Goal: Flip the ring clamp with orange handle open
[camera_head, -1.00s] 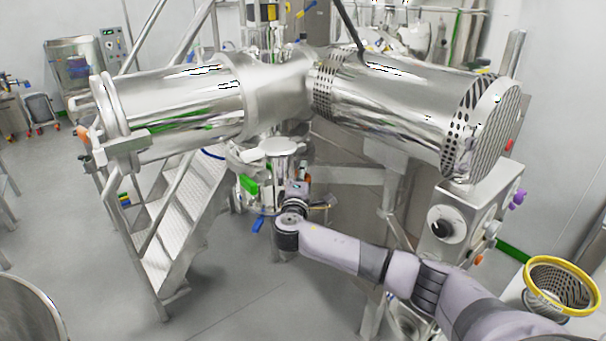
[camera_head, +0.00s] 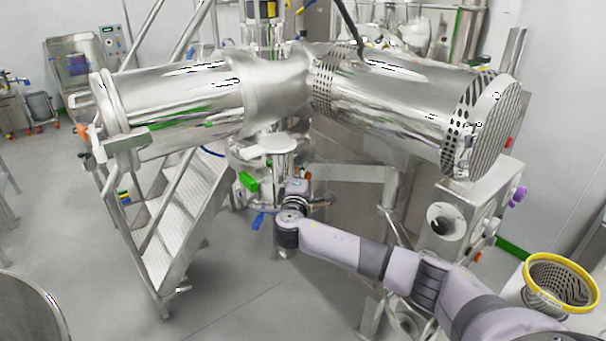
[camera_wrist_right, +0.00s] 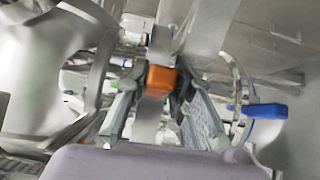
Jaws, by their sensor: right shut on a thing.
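The orange handle (camera_wrist_right: 161,80) of the ring clamp shows in the middle of the right wrist view, between the two fingers of my right gripper (camera_wrist_right: 160,92). The fingers are shut on it. A grey metal strip of the clamp (camera_wrist_right: 168,45) runs up behind the handle. In the head view my right gripper (camera_head: 298,187) is beside the metal vessel under the machine, and only a small orange spot (camera_head: 308,175) shows there. The rest of the ring is mostly hidden, so I cannot tell how far open it is. My left gripper is not in view.
The large steel cylinder (camera_head: 400,105) hangs above my right arm. A blue handle (camera_wrist_right: 265,110) sticks out right of the fingers. A green block (camera_head: 248,181) is left of the gripper. Metal stairs (camera_head: 165,230) stand left, and a yellow-rimmed basket (camera_head: 561,262) stands right.

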